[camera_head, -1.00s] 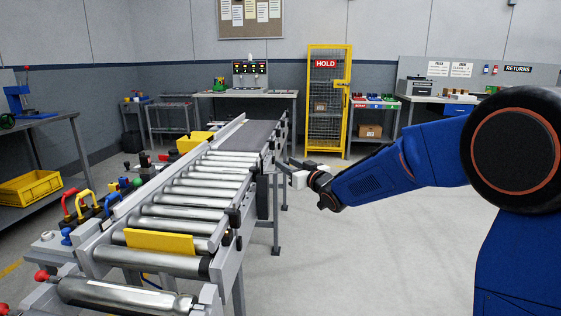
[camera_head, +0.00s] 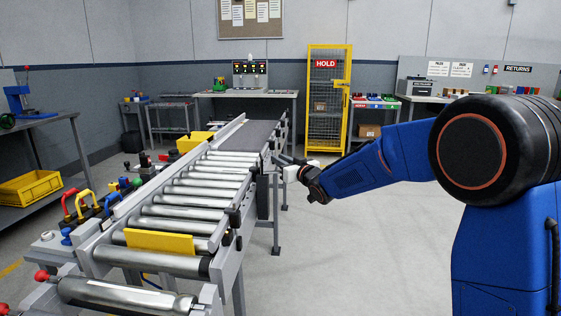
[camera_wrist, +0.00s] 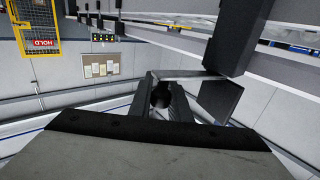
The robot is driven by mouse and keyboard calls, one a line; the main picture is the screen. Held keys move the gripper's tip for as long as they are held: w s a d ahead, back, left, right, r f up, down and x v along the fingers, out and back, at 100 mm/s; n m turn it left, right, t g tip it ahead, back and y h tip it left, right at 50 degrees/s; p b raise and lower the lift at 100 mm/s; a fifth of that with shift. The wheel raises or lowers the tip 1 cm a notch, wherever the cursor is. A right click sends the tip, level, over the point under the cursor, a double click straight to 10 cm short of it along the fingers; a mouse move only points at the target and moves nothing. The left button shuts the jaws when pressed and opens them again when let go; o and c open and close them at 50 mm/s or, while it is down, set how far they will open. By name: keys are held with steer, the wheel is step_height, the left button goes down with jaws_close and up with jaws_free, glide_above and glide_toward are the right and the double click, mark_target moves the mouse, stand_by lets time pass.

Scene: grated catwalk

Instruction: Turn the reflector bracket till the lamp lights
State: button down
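My gripper (camera_head: 283,165) is beside the right side of the roller conveyor (camera_head: 190,195), near its far part. In the wrist view my gripper (camera_wrist: 163,88) has its two dark fingers apart, with a dark round part showing between them. A grey bar with a dark block (camera_wrist: 218,98) crosses just beyond and right of the fingertips. It may be the reflector bracket, but I cannot tell for sure, nor whether the fingers touch it. I cannot make out the lamp in either view.
A yellow plate (camera_head: 159,243) stands across the near rollers. Coloured handles (camera_head: 88,203) line the conveyor's left side. A yellow HOLD cage (camera_head: 328,105) and a back bench (camera_head: 247,94) stand by the wall. The floor right of the conveyor (camera_head: 350,240) is clear.

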steer(key=shift+s, duration=0.15)
steer(key=shift+s+d+m+t+h, duration=0.25)
steer(key=shift+m+t+h, duration=0.15)
steer(key=shift+m+h, duration=0.25)
steer(key=shift+s+d+m+t+h, duration=0.15)
steer(key=shift+s+m+t+h, duration=0.2)
steer(key=shift+h, duration=0.45)
steer(key=shift+s+d+m+t+h, duration=0.2)
steer(key=shift+m+t+h, duration=0.25)
steer(key=shift+m+h, duration=0.25)
steer(key=c, duration=1.6)
jaws_free()
steer(key=shift+c, duration=0.2)
steer(key=v, duration=1.7)
steer(key=shift+s, duration=0.2)
